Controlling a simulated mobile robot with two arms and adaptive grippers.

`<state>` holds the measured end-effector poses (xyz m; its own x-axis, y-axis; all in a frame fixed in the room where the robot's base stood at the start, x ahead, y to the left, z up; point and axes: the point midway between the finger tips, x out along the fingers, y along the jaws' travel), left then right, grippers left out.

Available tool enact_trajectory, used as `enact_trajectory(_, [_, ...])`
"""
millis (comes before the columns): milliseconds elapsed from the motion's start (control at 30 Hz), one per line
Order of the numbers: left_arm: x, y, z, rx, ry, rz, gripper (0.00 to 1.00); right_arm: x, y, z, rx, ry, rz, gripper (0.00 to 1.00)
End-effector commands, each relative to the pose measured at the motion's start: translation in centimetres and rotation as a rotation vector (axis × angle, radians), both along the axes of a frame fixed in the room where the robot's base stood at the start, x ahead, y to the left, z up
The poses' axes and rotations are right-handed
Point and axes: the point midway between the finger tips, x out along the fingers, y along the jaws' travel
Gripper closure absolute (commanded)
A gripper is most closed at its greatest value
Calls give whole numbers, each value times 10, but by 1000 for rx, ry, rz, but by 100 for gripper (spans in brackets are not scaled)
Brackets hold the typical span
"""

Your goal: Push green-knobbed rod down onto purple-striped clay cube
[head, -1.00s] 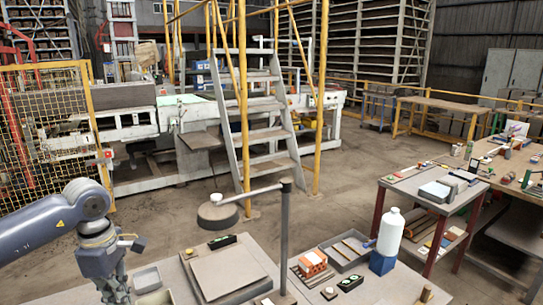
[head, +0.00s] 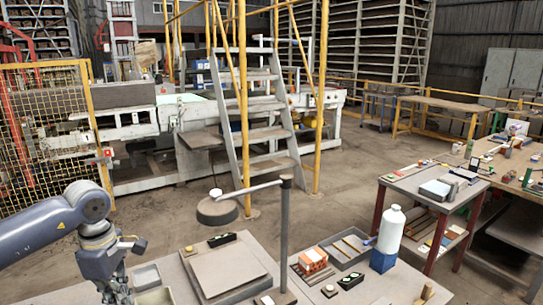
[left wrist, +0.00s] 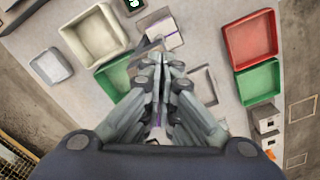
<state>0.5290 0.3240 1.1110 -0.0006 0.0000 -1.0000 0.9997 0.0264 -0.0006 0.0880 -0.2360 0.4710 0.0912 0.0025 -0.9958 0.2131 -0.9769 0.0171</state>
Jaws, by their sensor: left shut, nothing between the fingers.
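My left gripper (left wrist: 163,68) is shut and empty, its fingertips together above the grey bench in the left wrist view. In the head view its fingers (head: 117,290) show at the bottom left. A pale block with a thin purple stripe (left wrist: 168,36) lies just beyond the fingertips; it may be the clay cube. A sliver of purple (left wrist: 158,119) shows between the fingers, and I cannot tell what it belongs to. I cannot make out the green-knobbed rod in either view; the gripper may hide it. My right gripper is not in view.
A cream tray (left wrist: 67,37) and a green tray (left wrist: 103,78) lie left of the fingers. A red tray (left wrist: 228,38) and another green tray (left wrist: 241,88) lie right. In the head view, a grey post with an arm (head: 284,230) stands on the bench.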

Motion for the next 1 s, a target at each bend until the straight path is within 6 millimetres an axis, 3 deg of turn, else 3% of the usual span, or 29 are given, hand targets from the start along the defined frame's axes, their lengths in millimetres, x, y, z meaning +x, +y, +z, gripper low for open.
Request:
enact_trajectory(333, [0, 0, 7, 0, -1, 0, 100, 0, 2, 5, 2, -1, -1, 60])
enact_trajectory(1000, [0, 0, 62, -1, -1, 0, 100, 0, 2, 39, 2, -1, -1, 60])
